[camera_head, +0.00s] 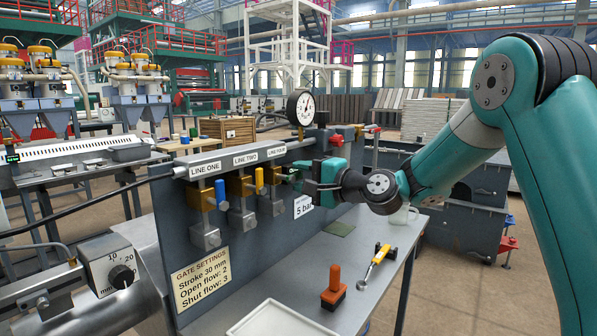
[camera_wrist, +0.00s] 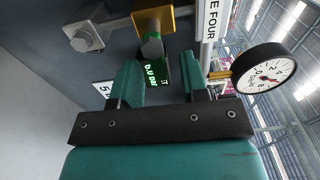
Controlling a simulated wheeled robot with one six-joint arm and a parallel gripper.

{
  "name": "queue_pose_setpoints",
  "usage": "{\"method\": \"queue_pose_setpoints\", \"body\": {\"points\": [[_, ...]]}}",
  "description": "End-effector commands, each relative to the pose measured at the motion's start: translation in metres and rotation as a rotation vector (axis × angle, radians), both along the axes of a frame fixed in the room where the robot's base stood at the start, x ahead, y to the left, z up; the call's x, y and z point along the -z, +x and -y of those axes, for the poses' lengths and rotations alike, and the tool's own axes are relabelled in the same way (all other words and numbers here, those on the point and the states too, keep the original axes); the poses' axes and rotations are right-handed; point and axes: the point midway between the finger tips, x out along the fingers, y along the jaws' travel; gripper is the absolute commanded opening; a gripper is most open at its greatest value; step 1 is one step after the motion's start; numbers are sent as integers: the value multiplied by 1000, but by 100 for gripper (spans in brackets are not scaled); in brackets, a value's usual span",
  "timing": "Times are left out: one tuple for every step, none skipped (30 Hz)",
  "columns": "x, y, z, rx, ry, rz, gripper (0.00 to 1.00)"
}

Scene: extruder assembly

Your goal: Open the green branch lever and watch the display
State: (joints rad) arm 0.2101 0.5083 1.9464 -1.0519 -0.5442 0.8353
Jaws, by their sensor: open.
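The green branch lever (camera_wrist: 153,47) shows in the wrist view in front of its gold valve body (camera_wrist: 152,20), under the LINE FOUR label. In the head view my gripper and its wrist largely hide that valve. My gripper (camera_wrist: 159,68) is open; it also shows at the panel in the head view (camera_head: 300,180). The lever lies in line with the gap between the fingers; I cannot tell whether they touch it. A small dark display (camera_wrist: 157,72) with green digits shows between the fingers. It reads a number in bar, tilted and too small to be sure of.
A blue lever (camera_head: 220,193) and a yellow lever (camera_head: 259,180) hang on the neighbouring valves. A round dial gauge (camera_head: 301,108) stands above the panel.

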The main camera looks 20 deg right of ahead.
Motion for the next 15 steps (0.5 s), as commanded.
{"method": "queue_pose_setpoints", "body": {"points": [[-1,4,-4,-2,-1,1,40],[-1,6,-5,-2,0,0,40],[-1,8,-7,-1,0,0,40],[0,10,-7,-1,0,0,40],[0,11,-8,-1,-1,-1,40],[0,11,-9,0,-1,-1,40],[0,12,-9,0,-1,-1,40],[0,12,-9,0,-1,-1,40],[0,12,-9,0,0,0,40],[0,12,-9,0,0,0,40],[0,12,-9,0,0,0,40],[0,12,-9,0,0,0,40],[0,12,-9,0,0,0,40],[0,12,-9,0,0,0,38],[0,12,-9,1,0,0,29]]}}
